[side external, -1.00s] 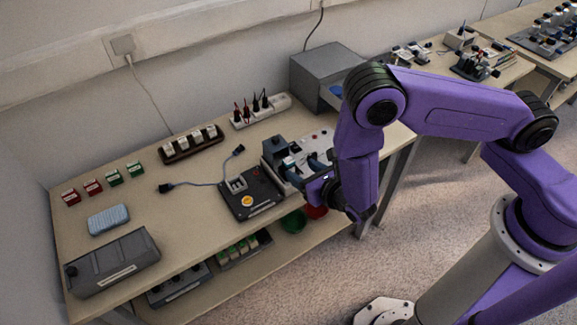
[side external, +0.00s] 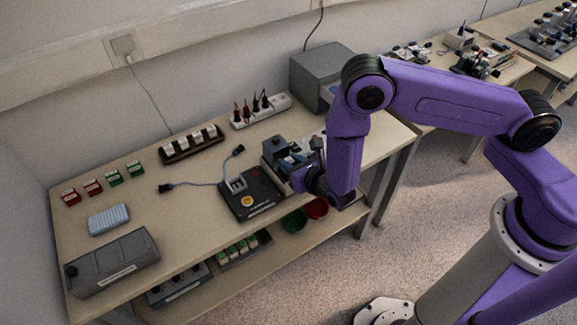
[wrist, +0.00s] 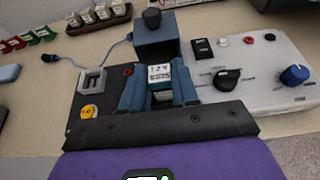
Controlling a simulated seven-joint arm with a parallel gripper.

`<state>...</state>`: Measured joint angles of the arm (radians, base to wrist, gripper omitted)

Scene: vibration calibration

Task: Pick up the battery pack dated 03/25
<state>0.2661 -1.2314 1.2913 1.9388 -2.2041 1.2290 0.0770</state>
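A teal battery pack (wrist: 160,76) with a white label reading about "7.2 V" stands in the middle of the wrist view, in front of a blue-grey block with a black knob (wrist: 155,35). Its date is too small to read. My gripper (wrist: 159,78) is open, with one blue finger on each side of the pack; small gaps seem to show. In the side view my gripper (side external: 293,165) is low over the block, and the pack cannot be made out. Red packs (side external: 93,187) and green packs (side external: 114,178) stand at the table's left, their dates unreadable.
A light panel with knobs (wrist: 255,75) is to the right. A rack of white-topped pieces (side external: 190,145) and a power strip (side external: 262,112) stand behind.

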